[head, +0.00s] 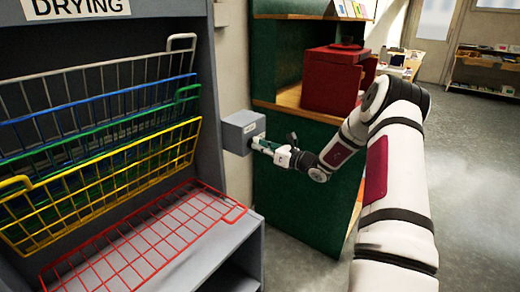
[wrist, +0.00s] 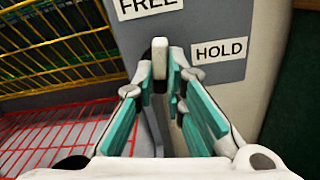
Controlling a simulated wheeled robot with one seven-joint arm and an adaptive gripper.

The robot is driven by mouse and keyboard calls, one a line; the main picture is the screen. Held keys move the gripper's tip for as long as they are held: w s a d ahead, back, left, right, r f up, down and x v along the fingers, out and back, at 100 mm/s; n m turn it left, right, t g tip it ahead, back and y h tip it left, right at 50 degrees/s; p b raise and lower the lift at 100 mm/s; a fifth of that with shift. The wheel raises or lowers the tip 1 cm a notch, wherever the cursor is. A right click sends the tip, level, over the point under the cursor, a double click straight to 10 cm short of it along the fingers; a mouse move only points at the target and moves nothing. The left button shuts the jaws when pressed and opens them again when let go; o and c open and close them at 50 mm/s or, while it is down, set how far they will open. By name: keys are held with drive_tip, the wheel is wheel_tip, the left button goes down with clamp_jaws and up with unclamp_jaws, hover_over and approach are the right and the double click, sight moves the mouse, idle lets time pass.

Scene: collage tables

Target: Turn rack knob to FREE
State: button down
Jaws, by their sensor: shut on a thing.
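The rack knob (wrist: 160,58) is a pale bar on the face of a grey box (head: 243,130) mounted beside the drying rack. In the wrist view, a FREE label (wrist: 148,6) is above the knob and a HOLD label (wrist: 219,50) is to its right. The bar looks roughly upright in that view, but I cannot tell its exact setting. My gripper (wrist: 161,88), with teal pads, is shut on the knob, one finger on each side. In the head view my gripper (head: 264,147) reaches the box from the right and hides the knob.
The drying rack (head: 209,130) has grey, blue, green and yellow wire shelves tilted up, and a red shelf (head: 150,240) lying lower and flatter. A green cabinet (head: 290,190) with a red box (head: 338,80) stands close behind my arm. Open floor lies to the right.

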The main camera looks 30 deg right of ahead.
drive_tip(key=shift+f+n, duration=0.1)
drive_tip(key=shift+n, duration=1)
drive_tip(key=shift+s+b, duration=0.1)
drive_tip(key=shift+b, duration=0.2)
drive_tip(key=c, duration=1.6)
unclamp_jaws()
drive_tip(key=shift+c, duration=0.2)
drive_tip(key=v, duration=1.2)
